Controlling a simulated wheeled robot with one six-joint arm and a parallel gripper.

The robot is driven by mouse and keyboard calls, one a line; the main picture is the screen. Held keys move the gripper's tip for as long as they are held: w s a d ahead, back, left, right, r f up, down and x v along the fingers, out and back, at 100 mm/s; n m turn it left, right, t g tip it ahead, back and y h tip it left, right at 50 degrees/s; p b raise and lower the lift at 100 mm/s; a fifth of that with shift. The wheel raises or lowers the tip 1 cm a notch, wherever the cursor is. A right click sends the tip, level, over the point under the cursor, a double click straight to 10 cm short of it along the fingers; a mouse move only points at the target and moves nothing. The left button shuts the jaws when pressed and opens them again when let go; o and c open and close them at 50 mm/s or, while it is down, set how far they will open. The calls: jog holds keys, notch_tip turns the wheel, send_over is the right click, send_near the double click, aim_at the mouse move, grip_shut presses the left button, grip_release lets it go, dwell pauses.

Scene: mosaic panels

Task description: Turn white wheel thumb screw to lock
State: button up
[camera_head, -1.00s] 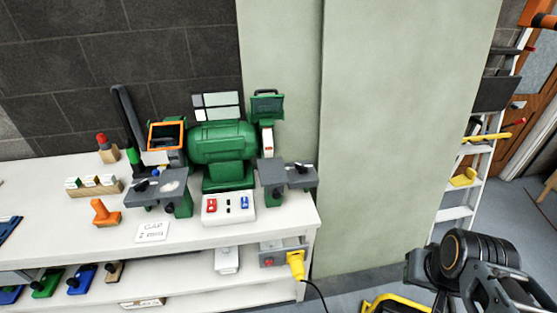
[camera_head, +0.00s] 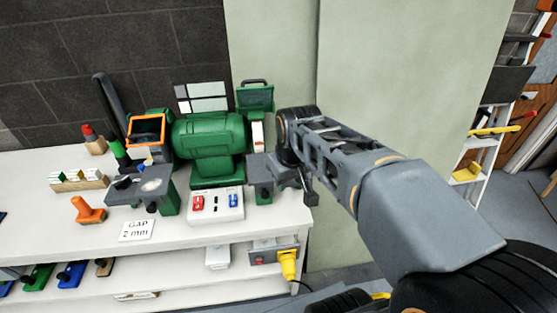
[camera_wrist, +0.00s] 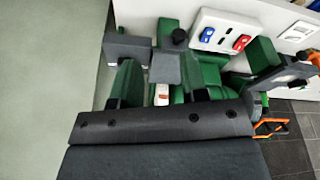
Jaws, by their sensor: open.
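The green bench grinder (camera_head: 208,138) stands on the white bench. Its white wheel (camera_head: 257,136) is on the right side, and a sliver of it shows between my fingers in the wrist view (camera_wrist: 162,90). The grey tool rest (camera_head: 262,170) sits in front of that wheel. A black thumb screw (camera_head: 264,194) is below the rest; a black knob (camera_wrist: 179,37) shows beside the rest in the wrist view. My gripper (camera_head: 294,178) is open and empty at the right of the rest. In the wrist view my fingers (camera_wrist: 160,73) point toward the rest, apart from the knob. Exact clearance is unclear.
A switch box (camera_head: 216,205) with red and blue switches stands in front of the grinder. The left tool rest (camera_head: 140,187) and an orange-framed shield (camera_head: 147,130) are further left. A gap card (camera_head: 137,229) lies on the bench. The green wall (camera_head: 415,80) is behind my arm.

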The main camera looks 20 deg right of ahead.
jog(key=w+d+r+n+g, duration=0.15)
jog(key=w+d, duration=0.25)
jog(key=w, duration=0.4)
jog(key=w+d+r+n+g, duration=0.1)
jog(key=w+d+n, duration=0.25)
jog(key=w, duration=0.45)
jog(key=f, duration=0.9)
jog(key=d+f+b, duration=0.1)
jog(key=f, duration=0.3)
jog(key=shift+s+f, duration=0.1)
jog(key=shift+f, duration=0.1)
jog(key=shift+c, duration=0.4)
grip_shut()
